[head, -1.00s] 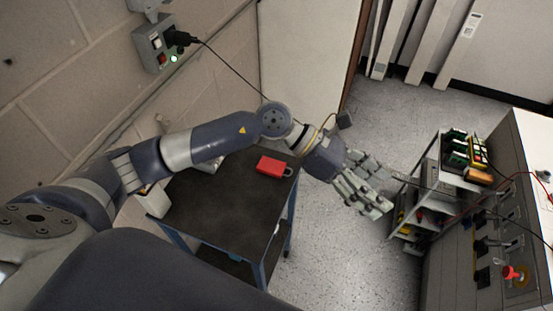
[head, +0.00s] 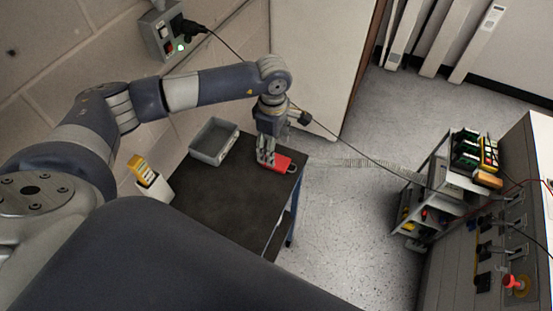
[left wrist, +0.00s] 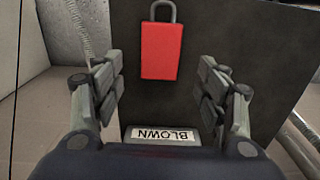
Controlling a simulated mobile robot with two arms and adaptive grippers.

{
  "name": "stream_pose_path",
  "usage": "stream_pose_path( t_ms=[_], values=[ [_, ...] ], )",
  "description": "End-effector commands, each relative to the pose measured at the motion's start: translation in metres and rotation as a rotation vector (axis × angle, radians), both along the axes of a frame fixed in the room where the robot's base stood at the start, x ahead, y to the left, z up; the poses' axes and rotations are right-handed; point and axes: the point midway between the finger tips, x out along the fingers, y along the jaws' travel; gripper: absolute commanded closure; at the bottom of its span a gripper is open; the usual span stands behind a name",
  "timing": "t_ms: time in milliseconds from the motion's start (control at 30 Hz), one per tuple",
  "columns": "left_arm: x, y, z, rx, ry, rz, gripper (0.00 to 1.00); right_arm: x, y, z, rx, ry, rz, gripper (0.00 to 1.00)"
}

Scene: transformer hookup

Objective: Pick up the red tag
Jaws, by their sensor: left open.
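The red tag (head: 284,164) is a red block with a grey loop, much like a padlock. It lies on the dark table top near the far right corner. In the left wrist view the red tag (left wrist: 161,52) is ahead, between the lines of the two fingers, with its loop pointing away. My left gripper (head: 266,158) points down over the table beside the tag, hiding its left end in the head view. The fingers are apart and empty; I cannot tell their exact height above the tag. My right gripper is not in view.
A grey tray (head: 214,157) stands at the table's back edge; a label reading BLOWN (left wrist: 162,134) shows near my palm. A light holder (head: 153,189) with yellow items stands at the left. A wall switch box (head: 163,38) has a black cable. The table's front is clear.

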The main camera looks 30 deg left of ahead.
Motion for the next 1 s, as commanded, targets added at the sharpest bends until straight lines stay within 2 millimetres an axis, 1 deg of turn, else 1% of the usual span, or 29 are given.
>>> stream_pose_path(
  t_ms=[133, 267, 300, 400, 500, 667, 700, 867, 900, 1000],
  values=[
    [-0.001, -0.001, -0.011, -0.001, 0.004, 0.000, 0.33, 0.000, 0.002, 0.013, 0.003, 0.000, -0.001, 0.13],
    [-0.001, 0.000, -0.030, -0.001, 0.004, 0.000, 0.33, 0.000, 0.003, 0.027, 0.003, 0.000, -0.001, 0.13],
    [-0.001, 0.000, -0.037, -0.001, 0.004, 0.000, 0.33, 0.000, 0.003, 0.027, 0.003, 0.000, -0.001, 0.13],
    [0.000, 0.000, -0.048, -0.002, 0.002, 0.001, 0.33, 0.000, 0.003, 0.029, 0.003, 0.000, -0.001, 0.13],
    [0.000, 0.000, -0.053, -0.002, -0.001, 0.000, 0.33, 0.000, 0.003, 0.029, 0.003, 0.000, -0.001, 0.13],
    [0.001, 0.000, -0.053, -0.002, -0.001, -0.001, 0.33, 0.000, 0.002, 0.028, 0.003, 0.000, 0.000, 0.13],
    [0.000, 0.000, -0.053, -0.002, -0.001, 0.000, 0.38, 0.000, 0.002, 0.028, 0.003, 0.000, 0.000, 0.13],
    [0.000, 0.000, -0.053, -0.002, -0.001, 0.000, 0.74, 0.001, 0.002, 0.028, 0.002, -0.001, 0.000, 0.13],
    [0.000, 0.000, -0.053, -0.002, -0.001, 0.000, 0.77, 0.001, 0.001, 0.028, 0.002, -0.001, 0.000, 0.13],
    [0.000, 0.000, -0.053, -0.002, -0.001, 0.000, 0.77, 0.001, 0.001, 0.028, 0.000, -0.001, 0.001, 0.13]
  ],
)
